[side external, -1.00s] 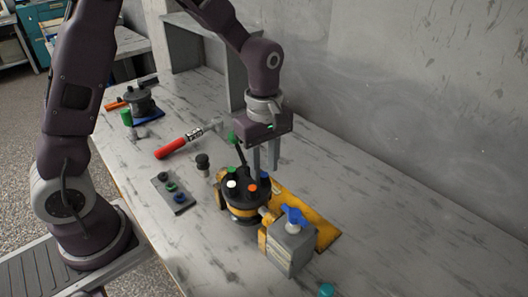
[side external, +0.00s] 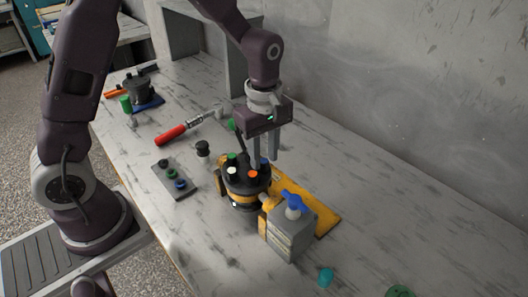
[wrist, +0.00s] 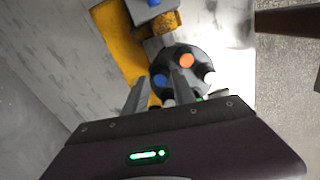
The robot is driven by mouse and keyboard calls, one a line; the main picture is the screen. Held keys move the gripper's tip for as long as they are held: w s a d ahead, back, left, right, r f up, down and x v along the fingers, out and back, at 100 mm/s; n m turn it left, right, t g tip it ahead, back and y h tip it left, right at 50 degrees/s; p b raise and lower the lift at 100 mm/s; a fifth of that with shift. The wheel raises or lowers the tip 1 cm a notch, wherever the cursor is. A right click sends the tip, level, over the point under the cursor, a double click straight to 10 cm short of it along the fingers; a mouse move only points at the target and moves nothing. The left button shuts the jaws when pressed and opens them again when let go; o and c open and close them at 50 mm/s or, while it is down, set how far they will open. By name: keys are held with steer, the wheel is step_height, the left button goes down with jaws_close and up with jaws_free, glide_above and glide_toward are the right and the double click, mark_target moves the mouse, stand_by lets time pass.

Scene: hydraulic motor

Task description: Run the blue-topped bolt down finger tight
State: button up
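The blue-topped bolt (side external: 264,160) stands in the far side of the round black motor head (side external: 237,184), partly hidden by a finger in the side view. My gripper (side external: 265,164) points down with its fingers apart, one on each side of the bolt. In the wrist view the blue top (wrist: 160,81) lies between the fingertips (wrist: 159,77), with a visible gap, so the gripper looks open. How deep the bolt sits is hidden. Bolts with orange (side external: 253,174), white (side external: 231,171) and green (side external: 232,157) tops stand around the same head.
A grey valve block (side external: 289,236) with a blue handle (side external: 294,200) stands at the near right, beside a yellow plate (side external: 315,214). A grey plate (side external: 172,187) with several knobs, a black knob (side external: 203,148) and a red-handled tool (side external: 171,135) lie left. The bench's right side is mostly clear.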

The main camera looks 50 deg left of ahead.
steer(key=shift+f, duration=0.75)
steer(key=shift+r, duration=0.2)
steer(key=shift+c, duration=0.4)
jaws_close()
steer(key=m, duration=1.1)
steer(key=shift+m, duration=0.3)
steer(key=shift+o, duration=0.4)
jaws_free()
